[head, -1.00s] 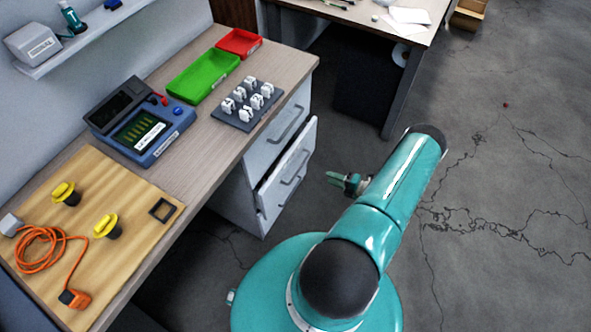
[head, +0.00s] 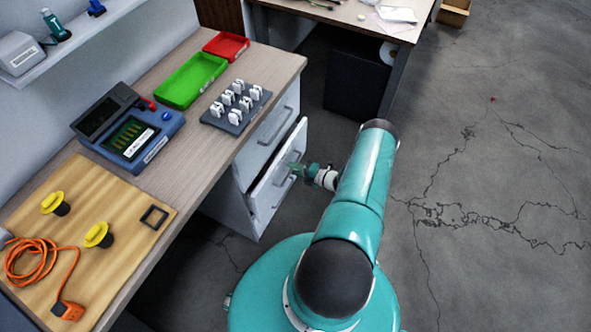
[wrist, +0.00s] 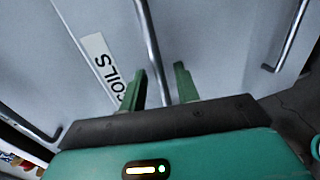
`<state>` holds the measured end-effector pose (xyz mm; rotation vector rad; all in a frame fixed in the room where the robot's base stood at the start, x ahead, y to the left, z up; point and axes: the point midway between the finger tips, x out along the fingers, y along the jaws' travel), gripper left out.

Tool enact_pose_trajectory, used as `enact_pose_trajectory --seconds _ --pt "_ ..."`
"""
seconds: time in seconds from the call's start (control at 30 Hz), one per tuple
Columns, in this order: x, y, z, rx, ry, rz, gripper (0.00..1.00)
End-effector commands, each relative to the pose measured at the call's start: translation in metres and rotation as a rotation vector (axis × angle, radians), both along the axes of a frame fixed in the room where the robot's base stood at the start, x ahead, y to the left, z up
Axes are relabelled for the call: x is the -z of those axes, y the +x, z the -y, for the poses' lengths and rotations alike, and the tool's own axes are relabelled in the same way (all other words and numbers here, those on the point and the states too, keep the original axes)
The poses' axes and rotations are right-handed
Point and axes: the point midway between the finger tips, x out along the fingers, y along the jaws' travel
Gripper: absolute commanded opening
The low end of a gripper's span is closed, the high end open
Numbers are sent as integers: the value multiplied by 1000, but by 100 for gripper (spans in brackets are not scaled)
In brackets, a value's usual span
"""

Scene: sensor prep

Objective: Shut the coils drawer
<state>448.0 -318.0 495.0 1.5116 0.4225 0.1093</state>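The coils drawer (head: 262,199) is a white drawer in the cabinet under the bench, and its front stands out a little from the cabinet. In the wrist view its front carries a COILS label (wrist: 103,68). Its grey bar handle (wrist: 150,45) runs down between my two green fingers. My gripper (wrist: 162,80) is open, with one finger on each side of the handle; I cannot tell whether either touches it. In the head view my gripper (head: 297,168) is at the drawer front, and partly covers the handle.
The drawer above, with its own handle (head: 275,125), looks closed. The bench top (head: 190,145) holds a blue device (head: 128,128), a green tray (head: 190,80), a red tray (head: 226,46) and a grey rack (head: 236,106).

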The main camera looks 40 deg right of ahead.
Motion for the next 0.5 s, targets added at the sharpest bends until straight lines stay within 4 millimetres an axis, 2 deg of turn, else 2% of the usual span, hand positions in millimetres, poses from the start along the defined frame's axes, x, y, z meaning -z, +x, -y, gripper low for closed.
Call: enact_pose_trajectory --seconds 0.17,0.33,0.5 --pt "0 0 0 0 0 0 32" --pt "0 0 0 0 0 0 2" --pt "0 0 0 0 0 0 0"
